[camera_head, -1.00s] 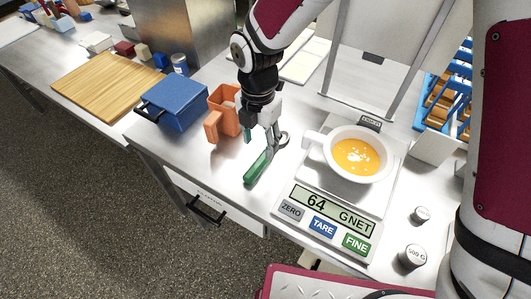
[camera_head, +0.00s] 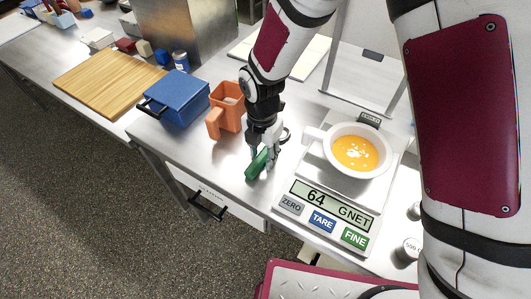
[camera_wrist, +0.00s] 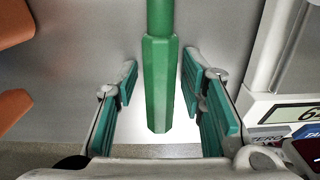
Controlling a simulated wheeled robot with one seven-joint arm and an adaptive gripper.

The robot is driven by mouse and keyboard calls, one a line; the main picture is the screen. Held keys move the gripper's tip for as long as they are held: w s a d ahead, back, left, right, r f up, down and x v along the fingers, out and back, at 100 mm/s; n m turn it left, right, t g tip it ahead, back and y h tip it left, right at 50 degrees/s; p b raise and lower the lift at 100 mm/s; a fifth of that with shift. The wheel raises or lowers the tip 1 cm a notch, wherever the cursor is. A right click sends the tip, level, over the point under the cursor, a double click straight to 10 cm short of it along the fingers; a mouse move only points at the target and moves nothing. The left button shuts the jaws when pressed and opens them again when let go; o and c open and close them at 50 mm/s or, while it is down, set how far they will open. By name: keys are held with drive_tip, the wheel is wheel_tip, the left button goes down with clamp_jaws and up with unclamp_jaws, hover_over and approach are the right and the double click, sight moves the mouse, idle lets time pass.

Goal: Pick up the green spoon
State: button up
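The green spoon (camera_head: 258,164) lies on the metal counter, left of the scale. Its green handle (camera_wrist: 158,80) runs down the middle of the wrist view, with its end toward my gripper's base. My gripper (camera_head: 262,158) is low over the handle. In the wrist view my gripper (camera_wrist: 160,105) is open, with teal finger pads on both sides of the handle. A gap shows between the handle and each pad. The far end of the spoon is mostly hidden behind my gripper in the head view.
A scale (camera_head: 330,212) reading 64 stands close on the right, with a white cup (camera_head: 345,172) of orange soup on it. An orange container (camera_head: 228,112) and a blue box (camera_head: 178,100) stand to the left. The counter's front edge is near the handle.

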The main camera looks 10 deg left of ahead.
sight(263, 154)
clamp_jaws()
wheel_tip(263, 154, up, 10)
drive_tip(key=shift+b, duration=0.35)
